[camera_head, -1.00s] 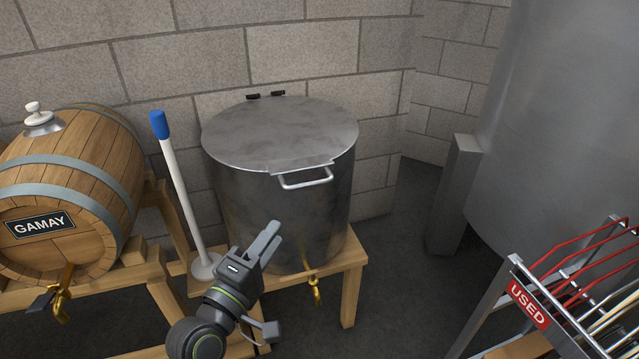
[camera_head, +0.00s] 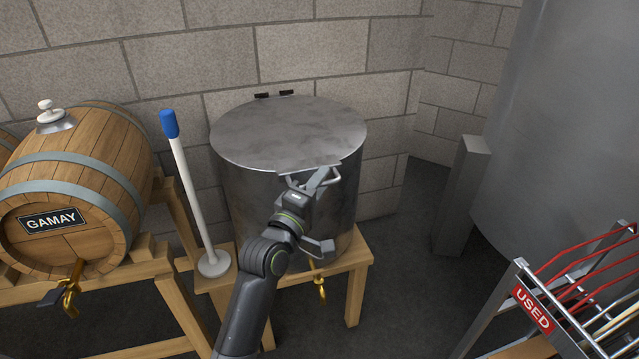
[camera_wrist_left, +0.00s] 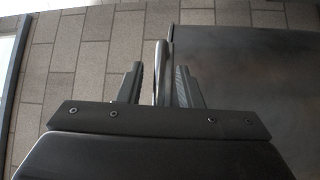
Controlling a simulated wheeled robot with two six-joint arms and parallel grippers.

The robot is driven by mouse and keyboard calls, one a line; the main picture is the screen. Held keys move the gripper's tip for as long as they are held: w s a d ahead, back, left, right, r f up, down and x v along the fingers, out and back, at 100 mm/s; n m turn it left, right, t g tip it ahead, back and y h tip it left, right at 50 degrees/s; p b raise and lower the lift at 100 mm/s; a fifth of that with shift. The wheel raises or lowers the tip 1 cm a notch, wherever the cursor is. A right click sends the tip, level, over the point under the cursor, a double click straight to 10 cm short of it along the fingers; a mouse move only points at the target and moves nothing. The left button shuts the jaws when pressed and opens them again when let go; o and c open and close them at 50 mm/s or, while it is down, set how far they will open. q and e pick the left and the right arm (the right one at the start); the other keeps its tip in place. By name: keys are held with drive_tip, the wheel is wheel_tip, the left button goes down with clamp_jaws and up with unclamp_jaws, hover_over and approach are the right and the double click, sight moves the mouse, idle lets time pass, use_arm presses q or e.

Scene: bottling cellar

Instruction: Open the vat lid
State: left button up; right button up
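The vat (camera_head: 245,200) is a grey metal drum on a wooden stand. Its round flat lid (camera_head: 280,130) lies shut on top. The lid's bar handle (camera_head: 335,183) is at the front rim, partly hidden by my left gripper. My left gripper (camera_head: 322,178) is at this handle. The dark metal of the vat (camera_wrist_left: 250,75) fills the right of that view. My right gripper is not in view.
A blue-topped white pole (camera_head: 190,195) stands left of the vat. A GAMAY barrel (camera_head: 85,180) lies on a wooden rack further left. A brass tap (camera_head: 319,290) is low on the vat. A rack marked USED (camera_head: 533,307) is at the lower right. Block wall stands behind.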

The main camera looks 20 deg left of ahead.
use_arm(q)
drive_tip(key=shift+w, duration=0.1)
drive_tip(key=shift+c, duration=0.3)
clamp_jaws()
drive_tip(key=shift+r, duration=0.1)
